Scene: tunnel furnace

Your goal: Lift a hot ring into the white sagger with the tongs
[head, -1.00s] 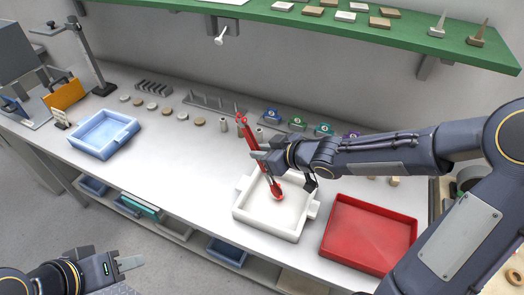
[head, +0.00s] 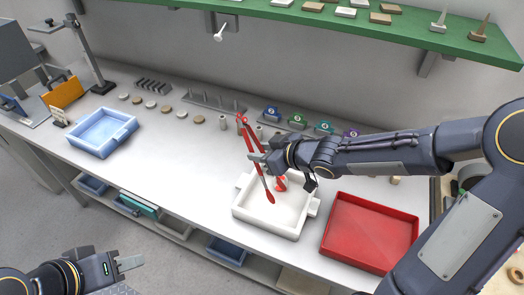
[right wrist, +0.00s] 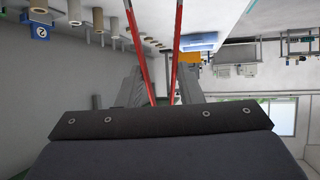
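Red tongs (head: 254,150) stand tilted over the white sagger (head: 244,215), their two legs spread apart and their tips inside it. My right gripper (head: 262,159) is around the tongs' legs; in the right wrist view the red legs (right wrist: 140,55) run up between its grey fingers (right wrist: 158,88). A red rounded shape (head: 281,184) lies at the right leg's lower end in the sagger. It looks like the hot ring, but I cannot tell it surely from the tong tip. My left gripper (head: 130,263) is at the lower left, away from the table; its finger gap is unclear.
A red tray (head: 338,243) stands right of the sagger, and a blue tray (head: 97,150) far left. Several small discs, pegs and coloured numbered blocks (head: 297,121) line the back. A green shelf (head: 400,38) hangs above. The table left of the sagger is clear.

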